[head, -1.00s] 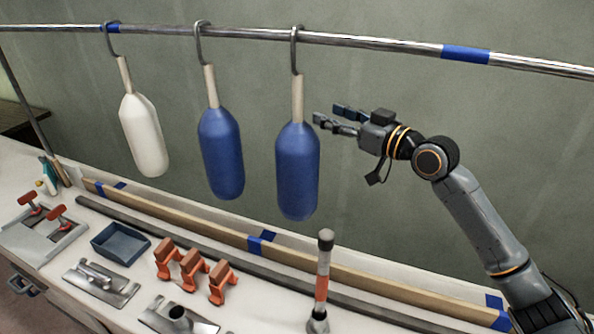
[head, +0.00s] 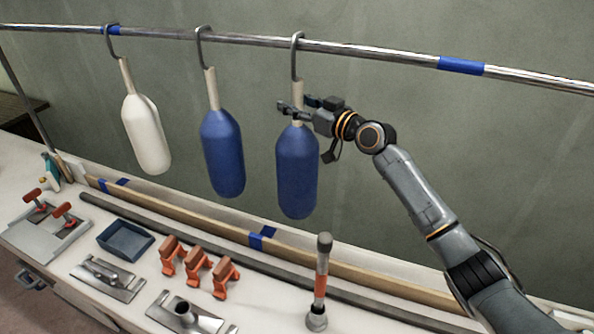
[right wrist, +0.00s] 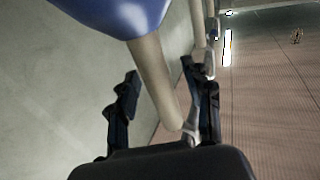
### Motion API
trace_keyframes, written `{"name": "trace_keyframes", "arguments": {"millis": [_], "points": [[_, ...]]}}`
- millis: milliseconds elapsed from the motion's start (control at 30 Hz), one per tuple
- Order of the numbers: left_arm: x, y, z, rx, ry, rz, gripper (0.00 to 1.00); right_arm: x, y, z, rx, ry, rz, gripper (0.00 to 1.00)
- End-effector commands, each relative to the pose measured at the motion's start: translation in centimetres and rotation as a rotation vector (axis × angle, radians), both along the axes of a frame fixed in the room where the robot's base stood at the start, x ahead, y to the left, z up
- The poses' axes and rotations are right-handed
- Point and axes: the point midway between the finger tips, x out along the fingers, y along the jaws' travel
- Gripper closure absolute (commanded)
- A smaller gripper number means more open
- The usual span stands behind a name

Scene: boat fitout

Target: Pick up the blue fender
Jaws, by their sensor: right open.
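Two blue fenders hang by pale necks from hooks on a metal rail. The right blue fender (head: 297,172) is closest to my right gripper; the other blue fender (head: 222,155) hangs to its left. My right gripper (head: 292,109) is open at the neck of the right blue fender, with its fingers on either side of it. In the right wrist view the pale neck (right wrist: 155,80) runs between the two open fingers (right wrist: 160,105), below the blue body (right wrist: 115,12). Contact cannot be told. My left gripper is out of view.
A white fender (head: 147,134) hangs at the far left of the rail (head: 380,50). Below, the bench holds a blue tray (head: 125,237), orange clamps (head: 198,268), trowels (head: 105,278) and an upright orange-banded tool (head: 320,285). The space right of the fenders holds only my arm.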

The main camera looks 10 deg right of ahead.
Motion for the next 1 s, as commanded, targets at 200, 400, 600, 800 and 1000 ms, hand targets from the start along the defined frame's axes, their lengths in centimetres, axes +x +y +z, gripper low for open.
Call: {"name": "trace_keyframes", "arguments": {"millis": [200,400,600,800,1000], "points": [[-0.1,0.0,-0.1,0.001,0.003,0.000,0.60,0.0,0.0,0.0,0.000,0.000,0.000,0.68],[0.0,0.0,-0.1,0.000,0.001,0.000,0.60,0.0,0.0,-0.1,-0.001,0.001,0.000,1.00],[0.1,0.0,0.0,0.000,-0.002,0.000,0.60,0.0,0.0,0.3,0.002,-0.005,-0.001,1.00],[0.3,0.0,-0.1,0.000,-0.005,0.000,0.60,0.0,-0.1,0.3,0.002,-0.005,-0.001,1.00],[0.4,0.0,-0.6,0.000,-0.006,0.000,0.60,0.0,-0.1,1.1,0.002,-0.008,-0.001,1.00]]}}
